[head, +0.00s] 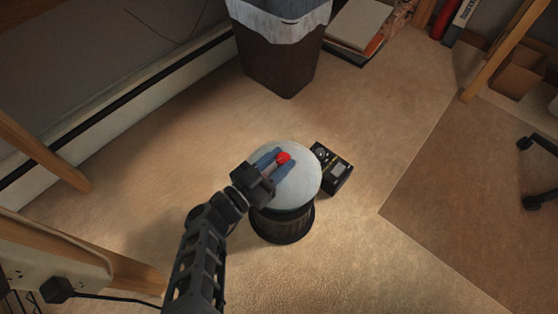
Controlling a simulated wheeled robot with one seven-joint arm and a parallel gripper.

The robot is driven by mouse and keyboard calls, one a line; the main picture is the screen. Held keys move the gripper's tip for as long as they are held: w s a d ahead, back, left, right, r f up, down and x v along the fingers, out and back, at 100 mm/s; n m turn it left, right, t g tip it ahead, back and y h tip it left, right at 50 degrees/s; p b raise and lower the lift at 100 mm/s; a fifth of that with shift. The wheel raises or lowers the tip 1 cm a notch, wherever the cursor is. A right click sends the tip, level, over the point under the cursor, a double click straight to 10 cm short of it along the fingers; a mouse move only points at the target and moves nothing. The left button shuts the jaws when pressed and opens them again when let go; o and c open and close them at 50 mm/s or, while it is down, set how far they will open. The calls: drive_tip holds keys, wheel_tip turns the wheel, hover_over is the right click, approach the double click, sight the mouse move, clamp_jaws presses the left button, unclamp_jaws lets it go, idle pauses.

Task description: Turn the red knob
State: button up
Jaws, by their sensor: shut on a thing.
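The red knob (284,158) is a small round piece near the middle of the head view, over a pale round top. My gripper (279,164) reaches in from the lower left, and its blue fingers are shut on the knob. The fingers hide part of the knob's sides. The pale top (308,183) sits on a dark round stand (284,223).
A small black and yellow box (341,174) is close to the right of the pale top. A dark bin with a white liner (277,62) stands at the back. Wooden legs (40,150) and a chair base (541,170) are at the sides. Carpet between is clear.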

drive_tip(key=shift+w+a+m+g+h, duration=0.1)
drive_tip(key=shift+a+m+g+h, duration=0.15)
drive_tip(key=shift+m+g+h, duration=0.4)
drive_tip(key=shift+w+a+m+g+h, duration=0.1)
drive_tip(key=shift+a+m+g+h, duration=0.1)
drive_tip(key=shift+m+g+h, duration=0.45)
idle(1.0)
drive_tip(key=o, duration=0.8)
drive_tip(key=shift+o, duration=1.3)
drive_tip(key=shift+d, duration=0.2)
drive_tip(key=shift+s, duration=0.1)
